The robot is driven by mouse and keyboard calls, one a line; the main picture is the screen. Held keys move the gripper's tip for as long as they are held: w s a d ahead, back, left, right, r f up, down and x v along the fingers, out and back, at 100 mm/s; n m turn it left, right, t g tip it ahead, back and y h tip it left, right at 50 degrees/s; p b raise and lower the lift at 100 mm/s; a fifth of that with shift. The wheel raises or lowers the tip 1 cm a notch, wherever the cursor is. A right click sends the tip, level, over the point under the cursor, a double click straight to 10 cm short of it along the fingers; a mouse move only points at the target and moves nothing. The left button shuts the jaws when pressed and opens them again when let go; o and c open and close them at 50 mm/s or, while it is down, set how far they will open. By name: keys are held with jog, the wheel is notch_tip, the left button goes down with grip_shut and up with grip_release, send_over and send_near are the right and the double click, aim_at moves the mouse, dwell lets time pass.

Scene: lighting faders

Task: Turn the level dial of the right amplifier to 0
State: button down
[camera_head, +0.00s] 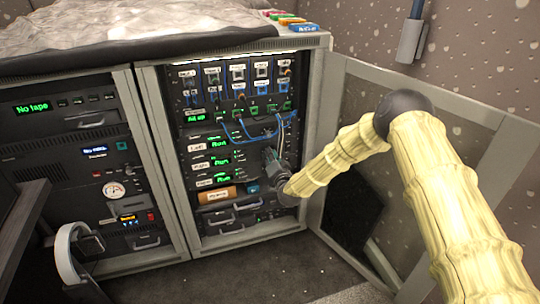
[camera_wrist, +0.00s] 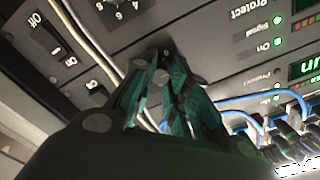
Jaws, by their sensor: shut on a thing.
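My gripper (camera_head: 270,158) is at the right side of the open rack, at the height of the amplifier rows. In the wrist view the fingertips (camera_wrist: 165,68) with green pads are closed on a small dark dial (camera_wrist: 166,52) on a grey panel. The fingers hide most of the dial, and its pointer and setting cannot be read. The amplifier displays (camera_head: 220,160) read "Run" in green, one above another, with white labels at their left. Which row the held dial belongs to is not clear from the head view.
Part of a number scale (camera_wrist: 115,6) shows on the panel at the top, with on/off switches (camera_wrist: 48,45) at the left. Blue cables (camera_wrist: 245,108) hang close to the fingers. An open cabinet door (camera_head: 350,200) stands right of the rack, behind my arm.

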jog(key=shift+r+n+p, duration=0.1)
jog(key=shift+n+p, duration=0.75)
jog(key=shift+n, duration=3.45)
jog(key=c, duration=1.3)
grip_release()
jog(key=shift+c, duration=0.2)
jog(key=v, duration=1.2)
